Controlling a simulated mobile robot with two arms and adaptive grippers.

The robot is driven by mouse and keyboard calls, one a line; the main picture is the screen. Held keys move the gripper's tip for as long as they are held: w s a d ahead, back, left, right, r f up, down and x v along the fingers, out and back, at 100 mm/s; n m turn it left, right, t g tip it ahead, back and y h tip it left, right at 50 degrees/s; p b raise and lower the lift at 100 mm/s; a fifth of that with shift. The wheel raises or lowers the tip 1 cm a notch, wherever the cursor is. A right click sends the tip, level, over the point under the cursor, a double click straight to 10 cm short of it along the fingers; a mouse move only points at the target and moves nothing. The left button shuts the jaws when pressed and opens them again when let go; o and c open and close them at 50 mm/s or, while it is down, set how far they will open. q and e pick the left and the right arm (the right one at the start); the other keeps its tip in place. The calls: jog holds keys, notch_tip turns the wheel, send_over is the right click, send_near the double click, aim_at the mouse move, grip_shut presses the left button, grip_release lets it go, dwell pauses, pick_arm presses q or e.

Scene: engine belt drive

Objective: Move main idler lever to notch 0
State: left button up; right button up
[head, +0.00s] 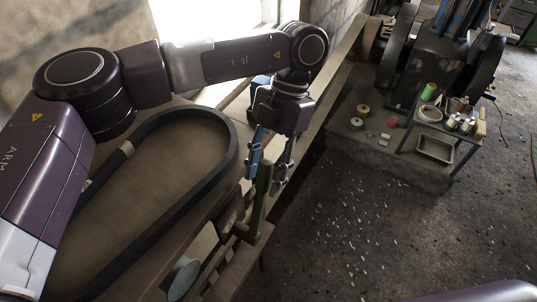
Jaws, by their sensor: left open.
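The main idler lever (260,205) is a dark green upright bar beside the drive belt, low in the middle of the head view. Its upper end shows between the fingers of my left gripper (265,178). That gripper points down and is open, with one finger on each side of the lever. I cannot tell whether either finger touches it. The lever's foot meets brown metal parts. The notches cannot be made out, so its notch is unclear. My right gripper is out of view.
A large black belt (232,150) loops over a wooden surface under my left arm. A round grey disc (184,276) sits near the lower edge. A small grey table (443,130) with cans and a tray stands at the upper right. The floor right of the lever is open.

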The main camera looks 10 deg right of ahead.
pick_arm(q)
jog(key=v, duration=1.1)
jog(key=shift+w+r, duration=0.2)
